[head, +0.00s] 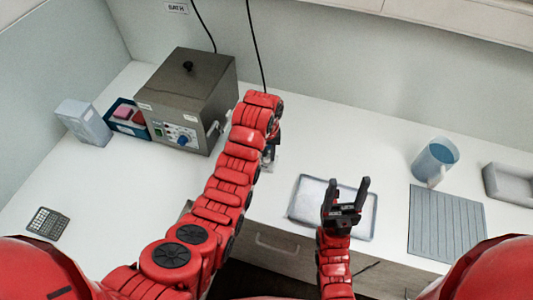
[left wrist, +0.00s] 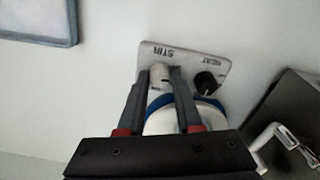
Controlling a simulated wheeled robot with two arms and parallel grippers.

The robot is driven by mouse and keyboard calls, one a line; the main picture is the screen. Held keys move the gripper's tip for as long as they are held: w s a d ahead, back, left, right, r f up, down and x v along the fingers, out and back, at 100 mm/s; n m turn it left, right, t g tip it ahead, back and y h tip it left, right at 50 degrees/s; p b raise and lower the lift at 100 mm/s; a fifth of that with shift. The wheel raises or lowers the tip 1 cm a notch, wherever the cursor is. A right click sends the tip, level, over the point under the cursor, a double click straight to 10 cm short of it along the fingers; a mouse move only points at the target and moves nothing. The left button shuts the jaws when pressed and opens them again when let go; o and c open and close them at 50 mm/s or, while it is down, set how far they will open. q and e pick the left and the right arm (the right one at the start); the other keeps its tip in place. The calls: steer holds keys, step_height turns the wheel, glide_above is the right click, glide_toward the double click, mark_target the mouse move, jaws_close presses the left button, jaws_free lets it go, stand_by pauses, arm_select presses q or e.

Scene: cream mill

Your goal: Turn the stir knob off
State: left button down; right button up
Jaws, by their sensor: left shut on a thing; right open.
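In the left wrist view a pale panel (left wrist: 222,68) carries the upside-down labels STIR and HEAT. The pale stir knob (left wrist: 158,72) is below STIR. A black knob (left wrist: 206,82) is by HEAT. My left gripper (left wrist: 160,78) is shut on the stir knob, one finger on each side. How far the knob is turned cannot be told. In the head view my left arm mostly hides this device, with only a small pale part (head: 268,160) showing. My right gripper (head: 346,192) is open and empty above a metal tray (head: 300,208).
A grey metal bath (head: 192,88) with a blue knob stands left of my left arm. A blue mug (head: 435,160), a ribbed grey mat (head: 447,224) and a grey bin (head: 510,184) are at right. A white-and-blue round thing (left wrist: 192,110) shows under my left fingers.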

arm_select(q)
steer(key=n, duration=0.5)
steer(key=shift+w+r+n, duration=0.1)
steer(key=shift+n, duration=0.2)
stand_by(0.4)
steer(key=c, duration=0.6)
jaws_free()
step_height(320, 180, up, 6)
steer(key=p, duration=0.6)
steer(key=shift+r, duration=0.2)
step_height(320, 180, up, 11)
steer(key=shift+f+p, duration=0.1)
steer(key=shift+p, duration=0.3)
